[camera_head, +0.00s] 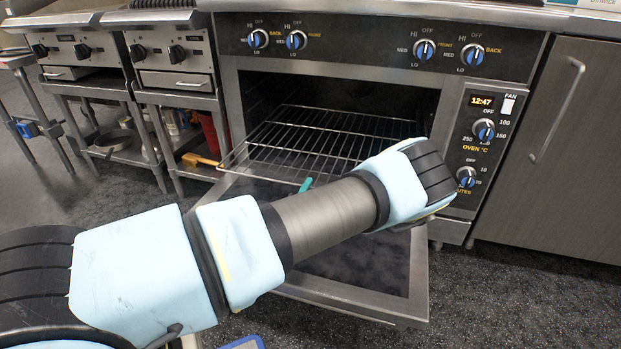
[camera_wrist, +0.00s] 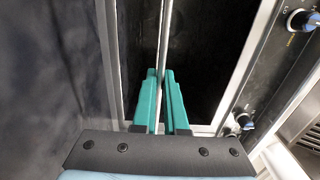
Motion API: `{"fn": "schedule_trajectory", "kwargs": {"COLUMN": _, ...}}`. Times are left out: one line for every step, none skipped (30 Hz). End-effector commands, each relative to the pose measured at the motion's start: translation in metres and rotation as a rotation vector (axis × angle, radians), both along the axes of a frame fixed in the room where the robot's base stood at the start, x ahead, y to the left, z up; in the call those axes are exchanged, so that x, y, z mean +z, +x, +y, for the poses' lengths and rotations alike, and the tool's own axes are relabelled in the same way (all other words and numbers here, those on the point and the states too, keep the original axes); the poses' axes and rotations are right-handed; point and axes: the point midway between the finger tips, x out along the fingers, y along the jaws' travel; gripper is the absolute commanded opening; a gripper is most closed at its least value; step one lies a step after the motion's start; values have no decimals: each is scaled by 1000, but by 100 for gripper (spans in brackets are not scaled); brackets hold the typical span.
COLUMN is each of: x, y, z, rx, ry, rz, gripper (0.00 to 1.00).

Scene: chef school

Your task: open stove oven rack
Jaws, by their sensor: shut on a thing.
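The oven rack (camera_head: 330,133) is a wire grid inside the open oven cavity, level, with its front edge at and slightly past the opening. In the wrist view, my gripper's two teal fingers (camera_wrist: 161,78) are closed around a thin metal rod of the rack (camera_wrist: 164,42). My forearm and wrist hide the rack's front right part. The oven door (camera_head: 350,275) is folded down, below the rack.
The stove's control panel (camera_head: 375,42) with blue knobs is above the opening, and a timer panel (camera_head: 485,130) is on the right. A steel cabinet (camera_head: 565,150) stands at the right. Burner stands (camera_head: 180,80) are at the left. The dark floor in front is mostly clear.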

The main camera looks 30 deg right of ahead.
Motion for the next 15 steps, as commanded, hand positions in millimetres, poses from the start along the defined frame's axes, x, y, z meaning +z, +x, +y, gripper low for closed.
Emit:
{"fn": "schedule_trajectory", "kwargs": {"x": 0, "y": -1, "z": 1, "rx": 0, "ry": 0, "rz": 0, "gripper": 0}}
{"fn": "schedule_trajectory", "kwargs": {"x": 0, "y": -2, "z": 1, "rx": 0, "ry": -1, "rz": 1, "gripper": 0}}
{"fn": "schedule_trajectory", "kwargs": {"x": 0, "y": -2, "z": 2, "rx": 0, "ry": -1, "rz": 1, "gripper": 0}}
{"fn": "schedule_trajectory", "kwargs": {"x": 0, "y": -2, "z": 2, "rx": 0, "ry": -1, "rz": 1, "gripper": 0}}
{"fn": "schedule_trajectory", "kwargs": {"x": 0, "y": -2, "z": 2, "rx": 0, "ry": -1, "rz": 1, "gripper": 0}}
{"fn": "schedule_trajectory", "kwargs": {"x": 0, "y": -2, "z": 2, "rx": 0, "ry": -1, "rz": 1, "gripper": 0}}
{"fn": "schedule_trajectory", "kwargs": {"x": 0, "y": -2, "z": 2, "rx": 0, "ry": -1, "rz": 1, "gripper": 0}}
{"fn": "schedule_trajectory", "kwargs": {"x": 0, "y": -2, "z": 2, "rx": 0, "ry": -1, "rz": 1, "gripper": 0}}
{"fn": "schedule_trajectory", "kwargs": {"x": 0, "y": -2, "z": 2, "rx": 0, "ry": -1, "rz": 1, "gripper": 0}}
{"fn": "schedule_trajectory", "kwargs": {"x": 0, "y": -2, "z": 2, "rx": 0, "ry": -1, "rz": 1, "gripper": 0}}
{"fn": "schedule_trajectory", "kwargs": {"x": 0, "y": -2, "z": 1, "rx": 0, "ry": -1, "rz": 1, "gripper": 0}}
{"fn": "schedule_trajectory", "kwargs": {"x": 0, "y": -2, "z": 1, "rx": 0, "ry": -1, "rz": 1, "gripper": 12}}
{"fn": "schedule_trajectory", "kwargs": {"x": 0, "y": -2, "z": 1, "rx": 0, "ry": -1, "rz": 1, "gripper": 16}}
{"fn": "schedule_trajectory", "kwargs": {"x": 0, "y": -2, "z": 1, "rx": 0, "ry": -1, "rz": 1, "gripper": 19}}
{"fn": "schedule_trajectory", "kwargs": {"x": 0, "y": -2, "z": 1, "rx": 0, "ry": -1, "rz": 1, "gripper": 23}}
